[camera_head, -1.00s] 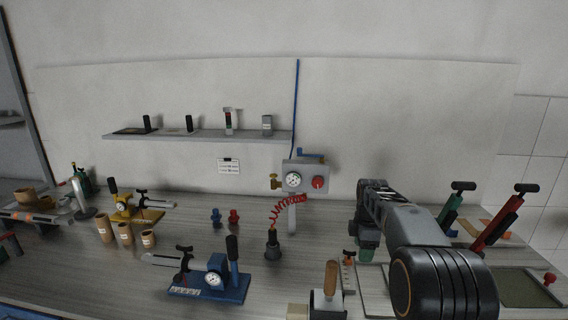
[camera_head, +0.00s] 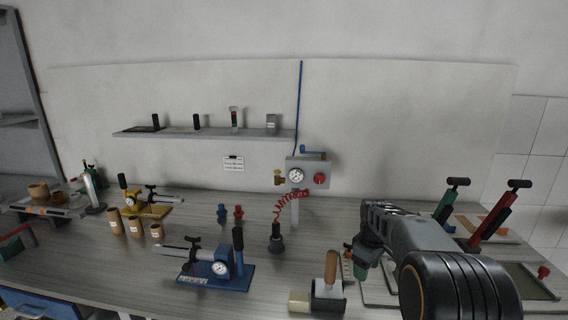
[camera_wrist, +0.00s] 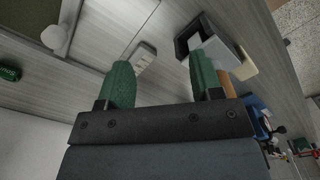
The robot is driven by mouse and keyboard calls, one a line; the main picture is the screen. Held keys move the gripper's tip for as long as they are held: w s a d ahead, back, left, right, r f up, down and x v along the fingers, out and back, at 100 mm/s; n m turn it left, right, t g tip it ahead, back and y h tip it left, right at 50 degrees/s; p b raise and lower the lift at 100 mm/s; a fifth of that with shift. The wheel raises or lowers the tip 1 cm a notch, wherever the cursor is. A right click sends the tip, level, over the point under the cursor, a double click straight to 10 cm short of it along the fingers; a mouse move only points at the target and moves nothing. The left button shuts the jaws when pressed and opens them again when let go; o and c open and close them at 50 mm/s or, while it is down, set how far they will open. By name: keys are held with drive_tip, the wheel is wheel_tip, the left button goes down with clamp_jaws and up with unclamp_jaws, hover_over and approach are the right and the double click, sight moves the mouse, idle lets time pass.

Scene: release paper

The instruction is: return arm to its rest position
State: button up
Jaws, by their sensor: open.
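My arm reaches over the right part of the bench (camera_head: 110,280) in the head view. My gripper (camera_head: 360,268) shows only in part there, beyond my dark wrist. In the wrist view my gripper (camera_wrist: 162,82) has its two green fingers wide apart, with nothing between them. A grey block with a wooden handle (camera_head: 327,290) stands left of the gripper in the head view, and the two look apart. The same block shows past the right finger in the wrist view (camera_wrist: 190,38).
A blue gauge device (camera_head: 218,268) and a yellow one (camera_head: 147,208) stand on the left. A wall gauge box (camera_head: 307,174) with a red coiled hose (camera_head: 290,203) is behind. Green (camera_head: 450,200) and red (camera_head: 500,215) pump-like tools stand at right.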

drive_tip(key=s+a+r+m+t, duration=0.1)
drive_tip(key=s+a+m, duration=0.2)
drive_tip(key=s, duration=0.8)
drive_tip(key=s+a+r+m+t, duration=0.2)
drive_tip(key=s+a+m, duration=0.2)
drive_tip(key=s, duration=0.8)
drive_tip(key=shift+m+t+p, duration=0.3)
drive_tip(key=shift+m, duration=0.5)
